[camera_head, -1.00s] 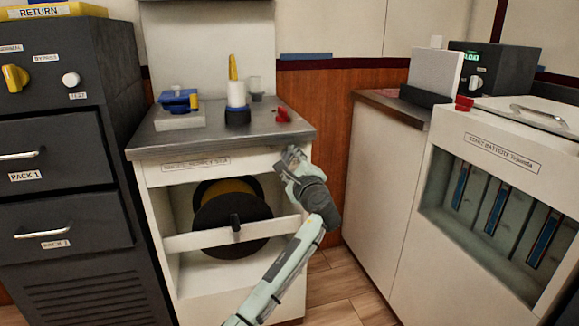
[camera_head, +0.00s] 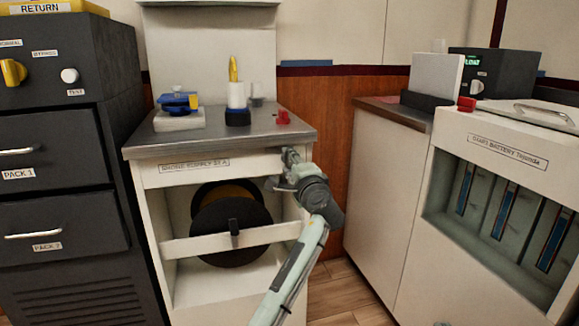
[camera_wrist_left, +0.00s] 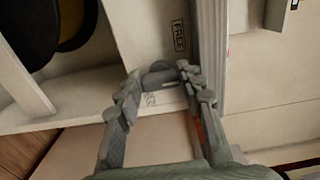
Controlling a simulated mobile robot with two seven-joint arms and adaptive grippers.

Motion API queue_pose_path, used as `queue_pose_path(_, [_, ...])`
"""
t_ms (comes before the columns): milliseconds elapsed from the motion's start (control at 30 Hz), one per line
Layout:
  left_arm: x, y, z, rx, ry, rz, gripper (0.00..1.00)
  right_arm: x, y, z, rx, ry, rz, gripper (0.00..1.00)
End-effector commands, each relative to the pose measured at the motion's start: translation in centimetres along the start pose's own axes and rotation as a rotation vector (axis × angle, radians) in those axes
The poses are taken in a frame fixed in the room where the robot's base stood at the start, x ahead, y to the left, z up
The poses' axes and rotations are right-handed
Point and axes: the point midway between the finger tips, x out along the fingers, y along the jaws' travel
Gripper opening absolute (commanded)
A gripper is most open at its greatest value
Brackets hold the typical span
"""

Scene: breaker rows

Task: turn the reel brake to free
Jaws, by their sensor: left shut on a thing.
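The cable reel (camera_head: 230,220), dark with a yellow-brown core, sits in the open bay of the white supply cabinet (camera_head: 200,172). My left gripper (camera_head: 283,170) is at the cabinet's front right, below the steel top. In the left wrist view my gripper (camera_wrist_left: 160,82) is closed around a small grey part (camera_wrist_left: 157,75), which appears to be the reel brake; the fingers hide much of it. A FREE label (camera_wrist_left: 179,36) is on the white panel beyond the fingertips. A second label, partly hidden, is beside the left finger.
The battery cabinet (camera_head: 480,150) is at the right, with floor between.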

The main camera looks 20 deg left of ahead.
Motion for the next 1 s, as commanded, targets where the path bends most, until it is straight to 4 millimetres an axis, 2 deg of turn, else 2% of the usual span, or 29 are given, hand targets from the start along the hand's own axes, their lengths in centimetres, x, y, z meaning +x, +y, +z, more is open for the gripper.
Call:
queue_pose_path(367, [-0.07, 0.16, -0.06, -0.007, 0.001, 0.004, 0.09, 0.01, -0.08, -0.2, 0.001, 0.009, -0.002, 0.0])
queue_pose_path(400, [-0.07, 0.16, -0.06, -0.007, 0.001, 0.004, 0.4, 0.01, -0.08, -0.2, 0.001, 0.009, -0.002, 0.0])
queue_pose_path(567, [-0.05, 0.12, -0.04, -0.006, 0.0, 0.003, 0.59, 0.0, -0.08, -0.2, 0.001, 0.009, -0.002, 0.0])
queue_pose_path(867, [-0.09, -0.01, -0.03, -0.005, 0.0, 0.0, 0.59, 0.02, -0.03, -0.11, 0.0, 0.006, 0.0, 0.0])
queue_pose_path(1000, [-1.01, 0.03, -0.07, -0.006, 0.001, 0.0, 0.59, 0.02, -0.03, -0.11, 0.0, 0.006, 0.0, 0.0])
